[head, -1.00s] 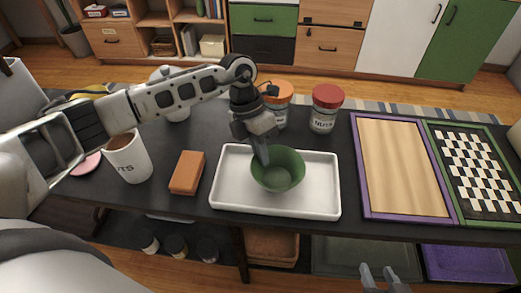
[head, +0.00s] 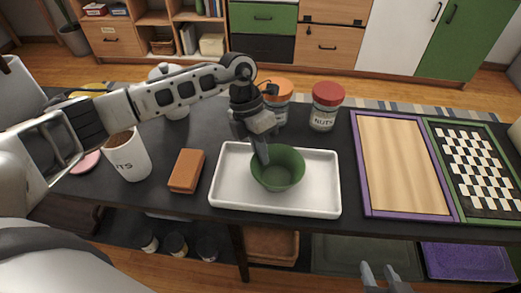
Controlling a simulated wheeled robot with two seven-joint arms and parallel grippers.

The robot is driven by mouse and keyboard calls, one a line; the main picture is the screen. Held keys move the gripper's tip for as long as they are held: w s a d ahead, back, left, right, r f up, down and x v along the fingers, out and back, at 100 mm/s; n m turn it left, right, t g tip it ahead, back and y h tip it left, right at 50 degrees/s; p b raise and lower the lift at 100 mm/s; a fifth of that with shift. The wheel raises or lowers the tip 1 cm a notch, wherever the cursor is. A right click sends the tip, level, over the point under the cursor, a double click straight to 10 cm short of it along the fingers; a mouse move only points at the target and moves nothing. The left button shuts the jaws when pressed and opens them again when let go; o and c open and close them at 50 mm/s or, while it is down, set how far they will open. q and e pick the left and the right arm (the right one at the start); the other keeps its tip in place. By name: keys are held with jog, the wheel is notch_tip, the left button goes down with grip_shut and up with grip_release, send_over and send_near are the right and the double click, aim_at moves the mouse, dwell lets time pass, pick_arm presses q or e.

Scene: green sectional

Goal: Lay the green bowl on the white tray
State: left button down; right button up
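My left gripper (head: 262,152) reaches down from above at the bowl's back-left rim, with a finger overlapping the rim and the inside. The fingers are seen nearly edge-on, so I cannot tell whether they are closed on the rim. My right gripper (head: 381,273) is at the bottom edge of the head view, in front of the table, with its fingertips apart and nothing between them.
An orange-brown block (head: 186,171) and a white mug (head: 128,158) stand left of the tray. Two jars, one orange-lidded (head: 279,97) and one red-lidded (head: 325,106), stand behind it. A purple-framed wooden board (head: 403,168) and a checkered board (head: 474,170) lie to the right.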

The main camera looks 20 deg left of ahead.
pick_arm(q)
jog(key=shift+f, duration=0.1)
jog(key=c, duration=1.2)
grip_release()
jog(key=shift+c, duration=0.2)
jog(key=shift+r+p, duration=2.5)
jog(key=shift+r, duration=1.05)
